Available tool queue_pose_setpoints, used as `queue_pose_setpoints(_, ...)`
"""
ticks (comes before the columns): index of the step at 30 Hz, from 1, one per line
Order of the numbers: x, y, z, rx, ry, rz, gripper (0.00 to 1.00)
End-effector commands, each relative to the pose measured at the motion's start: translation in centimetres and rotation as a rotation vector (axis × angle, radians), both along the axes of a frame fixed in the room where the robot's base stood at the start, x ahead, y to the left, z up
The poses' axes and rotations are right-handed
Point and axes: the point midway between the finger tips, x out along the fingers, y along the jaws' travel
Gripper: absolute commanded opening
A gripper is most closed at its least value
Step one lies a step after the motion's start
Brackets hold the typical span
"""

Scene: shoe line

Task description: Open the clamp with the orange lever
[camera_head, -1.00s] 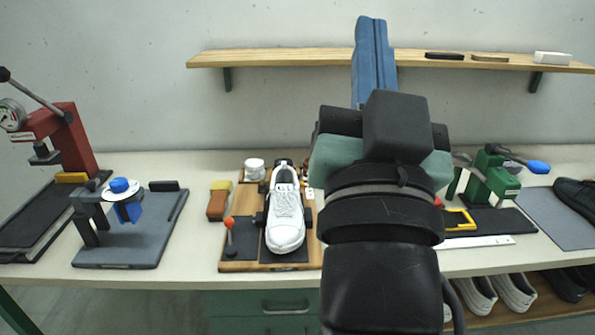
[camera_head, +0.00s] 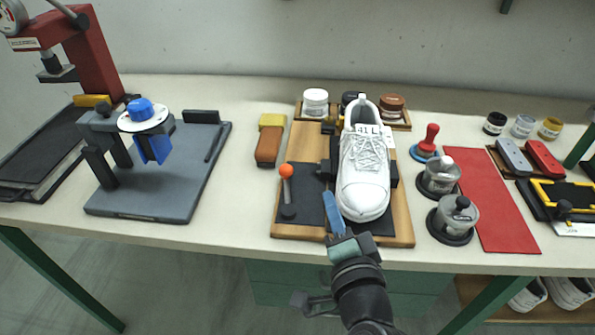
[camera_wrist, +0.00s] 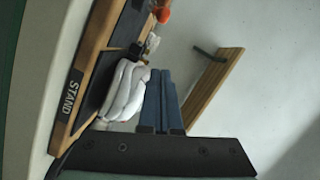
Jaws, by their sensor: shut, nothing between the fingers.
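The orange lever (camera_head: 286,171) is an orange ball on a short grey stem. It stands upright on the dark left pad of the wooden clamp stand (camera_head: 299,231). A white shoe (camera_head: 363,172) sits on the stand, between dark clamp pieces. In the wrist view, the blue fingers (camera_wrist: 162,100) are beside the shoe (camera_wrist: 124,92), and the orange ball (camera_wrist: 163,14) shows at the top.
A grey fixture with a blue knob (camera_head: 140,108) stands to the left. An orange-brown brush block (camera_head: 268,146) lies behind the lever. Metal pots (camera_head: 455,215) and a red mat (camera_head: 487,200) lie to the right. Jars (camera_head: 315,101) stand behind the shoe.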

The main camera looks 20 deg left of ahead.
Motion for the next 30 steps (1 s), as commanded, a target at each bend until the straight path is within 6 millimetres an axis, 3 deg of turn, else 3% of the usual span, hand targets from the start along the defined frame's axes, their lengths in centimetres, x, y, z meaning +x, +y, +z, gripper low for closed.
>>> queue_pose_setpoints(10, 1.2, 0.7, 0.1, -0.002, -0.004, 0.002, 0.00)
queue_pose_setpoints(24, 8.8, 5.1, -0.8, -0.002, -0.004, 0.002, 0.00)
queue_pose_setpoints(30, 7.9, 7.6, -2.0, -0.004, -0.002, 0.001, 0.00)
